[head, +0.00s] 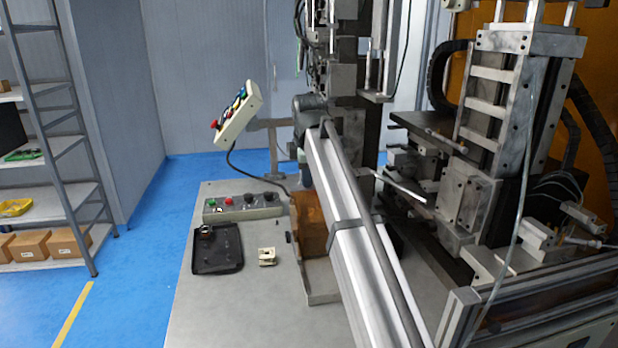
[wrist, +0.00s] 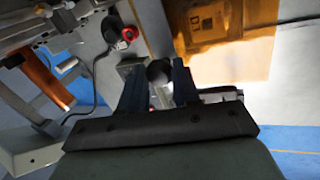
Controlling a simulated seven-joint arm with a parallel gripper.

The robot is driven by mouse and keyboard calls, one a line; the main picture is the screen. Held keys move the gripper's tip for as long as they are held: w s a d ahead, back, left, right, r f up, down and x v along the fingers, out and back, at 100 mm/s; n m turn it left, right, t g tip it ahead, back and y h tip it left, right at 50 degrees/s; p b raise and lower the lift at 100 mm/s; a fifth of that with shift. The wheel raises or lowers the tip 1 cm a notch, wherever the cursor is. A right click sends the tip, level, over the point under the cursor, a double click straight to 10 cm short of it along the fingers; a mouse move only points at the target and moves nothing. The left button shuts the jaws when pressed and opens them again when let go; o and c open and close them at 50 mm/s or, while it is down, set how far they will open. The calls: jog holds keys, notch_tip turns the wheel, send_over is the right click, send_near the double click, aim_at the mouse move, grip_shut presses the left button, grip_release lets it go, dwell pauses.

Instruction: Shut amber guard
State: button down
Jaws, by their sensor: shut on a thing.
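In the wrist view my gripper (wrist: 158,84) has its two dark fingers on either side of a dark round knob (wrist: 158,71), and it is shut on it. The translucent amber guard (wrist: 228,32) spreads at the upper right of that view, to the right of the fingers. In the head view an amber panel (head: 311,212) stands at the right side of the grey worktop, partly covered by my arm. My gripper's fingertips cannot be made out in the head view. How the knob joins the guard is not clear.
A control box with buttons (head: 243,206), a black tray (head: 217,250) and a small pale block (head: 267,256) sit on the worktop (head: 225,310). A pendant with a red button (head: 236,112) stands behind. Machine slides (head: 490,150) fill the right.

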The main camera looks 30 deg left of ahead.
jog(key=shift+w+a+r, duration=0.1)
jog(key=shift+w+a, duration=0.1)
jog(key=c, duration=0.8)
grip_release()
jog(key=shift+s, duration=0.1)
jog(key=v, duration=1.3)
jog(key=shift+r, duration=0.35)
jog(key=shift+s+d, duration=0.1)
jog(key=shift+d, duration=0.05)
